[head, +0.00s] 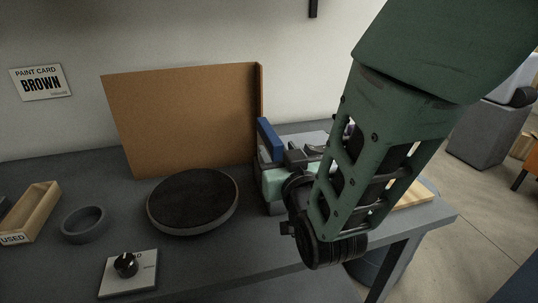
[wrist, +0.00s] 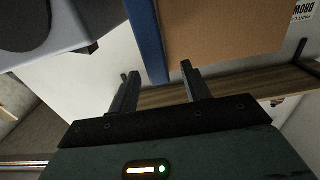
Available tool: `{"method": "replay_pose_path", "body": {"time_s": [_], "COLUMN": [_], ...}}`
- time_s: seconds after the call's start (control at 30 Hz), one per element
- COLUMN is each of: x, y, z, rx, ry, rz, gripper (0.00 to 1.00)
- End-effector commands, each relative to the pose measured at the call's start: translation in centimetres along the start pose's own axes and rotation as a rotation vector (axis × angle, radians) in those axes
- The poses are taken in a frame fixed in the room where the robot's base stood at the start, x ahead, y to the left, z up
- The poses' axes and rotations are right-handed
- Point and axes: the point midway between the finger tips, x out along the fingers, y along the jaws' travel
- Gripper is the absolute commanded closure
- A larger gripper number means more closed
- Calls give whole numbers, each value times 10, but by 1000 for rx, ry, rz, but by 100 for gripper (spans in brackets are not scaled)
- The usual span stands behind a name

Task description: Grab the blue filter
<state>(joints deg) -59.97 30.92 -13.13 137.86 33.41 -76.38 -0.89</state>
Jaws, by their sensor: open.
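The blue filter (head: 268,140) shows in the head view as an upright blue slab at the right edge of the brown board, above a pale green and grey machine (head: 274,183). In the wrist view the blue filter (wrist: 147,40) is a blue strip running down from the top edge. My gripper (wrist: 158,70) is open and empty in the wrist view. The lower end of the strip appears between the two fingertips, nearer the left one. I see no clear contact. In the head view my arm covers part of the machine and most of the gripper.
The brown board (head: 183,118) stands close beside the filter. A round black plate (head: 193,202), a grey ring (head: 84,224), a knob panel (head: 128,272) and a wooden tray (head: 35,211) marked USED are on the dark table.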

Motion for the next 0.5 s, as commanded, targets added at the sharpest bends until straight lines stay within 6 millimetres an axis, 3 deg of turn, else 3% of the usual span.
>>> {"method": "replay_pose_path", "body": {"time_s": [0.2,0.5], "x": [14,55], "y": [1,2], "z": [-1,-2], "rx": [-1,0], "ry": [0,1], "rz": [1,1], "gripper": [53,53]}}
